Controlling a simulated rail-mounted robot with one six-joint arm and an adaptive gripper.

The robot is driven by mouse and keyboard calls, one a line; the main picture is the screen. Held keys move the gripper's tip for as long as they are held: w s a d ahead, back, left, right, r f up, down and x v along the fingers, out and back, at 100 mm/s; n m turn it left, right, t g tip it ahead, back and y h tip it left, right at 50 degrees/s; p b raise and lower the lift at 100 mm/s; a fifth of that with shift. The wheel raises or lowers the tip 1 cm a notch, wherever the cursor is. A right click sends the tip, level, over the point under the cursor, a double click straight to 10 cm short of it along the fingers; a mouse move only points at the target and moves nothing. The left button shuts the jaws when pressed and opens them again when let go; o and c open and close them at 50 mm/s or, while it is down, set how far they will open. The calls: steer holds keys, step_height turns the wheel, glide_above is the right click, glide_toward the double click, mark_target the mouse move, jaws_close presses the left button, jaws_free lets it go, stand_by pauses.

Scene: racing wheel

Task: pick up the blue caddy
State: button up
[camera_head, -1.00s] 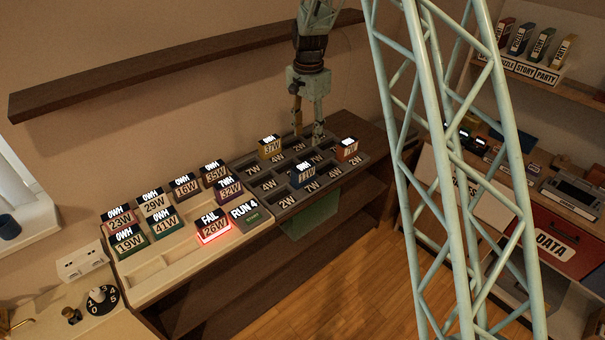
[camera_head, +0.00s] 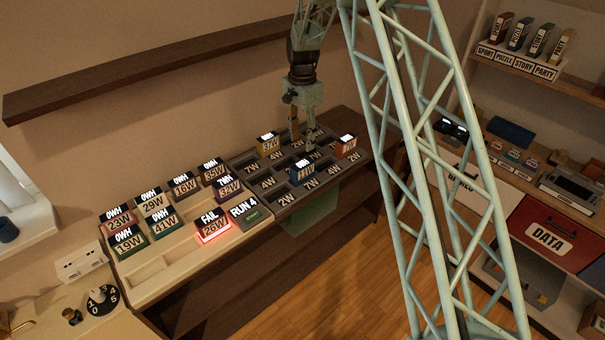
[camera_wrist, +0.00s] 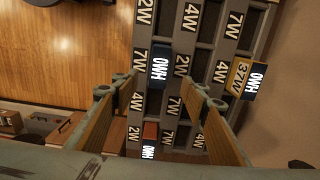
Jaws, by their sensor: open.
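The blue caddy (camera_head: 303,173) stands in the front part of the dark slotted rack (camera_head: 285,203), with its label side up. In the wrist view the blue caddy (camera_wrist: 159,66) shows between and beyond my two fingers, a little above the fingertip line. My gripper (camera_head: 303,142) is open and empty above the rack, behind the blue caddy in the head view. In the wrist view my gripper (camera_wrist: 159,97) has its wood-toned fingers spread wide, apart from the caddy.
A yellow caddy (camera_head: 267,145) and an orange-red caddy (camera_head: 346,146) stand in the same rack. A pale tray (camera_head: 150,270) at left holds several caddies, one glowing red with FAIL (camera_head: 212,228). A wall shelf (camera_head: 150,70) runs behind. Shelving stands at right.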

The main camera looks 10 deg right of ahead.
mark_target(303, 164)
steer(key=shift+f, duration=4.25)
steer(key=shift+f, duration=0.1)
steer(key=shift+f, duration=2.5)
steer(key=shift+c, duration=0.2)
steer(key=c, duration=1.2)
steer(key=shift+r, duration=0.15)
